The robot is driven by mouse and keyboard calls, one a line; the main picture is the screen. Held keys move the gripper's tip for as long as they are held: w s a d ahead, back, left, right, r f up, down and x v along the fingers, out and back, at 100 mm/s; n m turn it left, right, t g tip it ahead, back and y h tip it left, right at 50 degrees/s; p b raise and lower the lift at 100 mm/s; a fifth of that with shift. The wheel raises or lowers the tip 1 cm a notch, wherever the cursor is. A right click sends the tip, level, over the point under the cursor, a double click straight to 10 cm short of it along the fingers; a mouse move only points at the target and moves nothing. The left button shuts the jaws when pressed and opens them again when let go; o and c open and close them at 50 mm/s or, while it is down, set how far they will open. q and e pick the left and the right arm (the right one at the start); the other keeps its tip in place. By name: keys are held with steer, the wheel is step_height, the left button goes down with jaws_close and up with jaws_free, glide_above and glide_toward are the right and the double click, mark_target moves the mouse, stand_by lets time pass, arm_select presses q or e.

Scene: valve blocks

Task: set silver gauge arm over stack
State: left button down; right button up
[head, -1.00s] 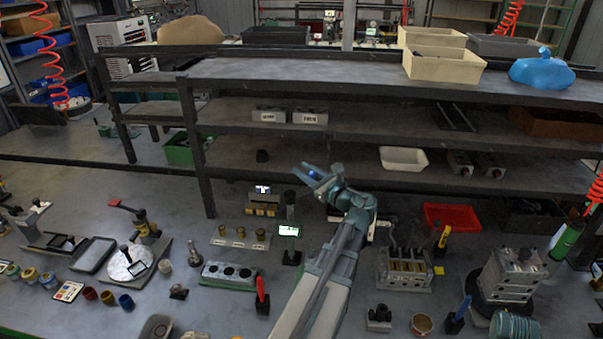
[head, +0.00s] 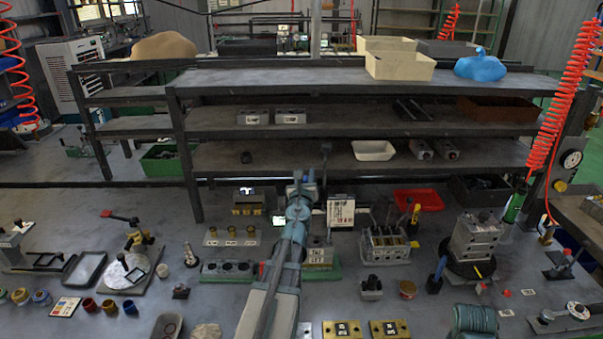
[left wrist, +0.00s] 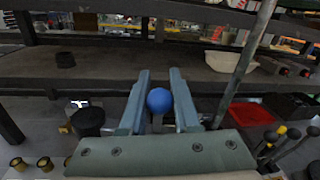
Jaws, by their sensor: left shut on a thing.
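My left gripper (head: 302,180) is at mid-picture in the head view, in front of the lower shelf. In the left wrist view its two fingers (left wrist: 159,100) are closed on a round blue knob (left wrist: 159,99). What the knob joins to is hidden. A slim silver rod (left wrist: 243,65) stands upright just right of the fingers; I cannot tell whether it belongs to the gauge arm. The stack of grey blocks (head: 474,237) stands on a dark round base at the right, well apart from my gripper. My right gripper is not in view.
A red tray (head: 418,200) lies behind a row of levers (head: 385,243) left of the stack. A white sign (head: 341,212) stands just right of my left gripper. The shelf rack (head: 330,125) spans the back. A red coiled hose (head: 560,110) hangs at right.

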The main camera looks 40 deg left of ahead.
mark_target(306, 181)
arm_select(q)
steer(key=shift+s+d+m+t+h, duration=0.4)
steer(key=shift+m+h, duration=0.4)
steer(key=shift+h, duration=0.4)
steer(key=shift+s+d+m+t+h, duration=0.2)
steer(key=shift+s+m+t+h, duration=0.25)
steer(key=shift+m+h, duration=0.55)
steer(key=shift+s+d+m+t+h, duration=0.3)
steer(key=shift+s+m+h, duration=0.25)
steer(key=shift+h, duration=0.85)
steer(key=shift+d, duration=0.1)
steer(key=c, duration=0.6)
jaws_free()
steer(key=shift+c, duration=0.2)
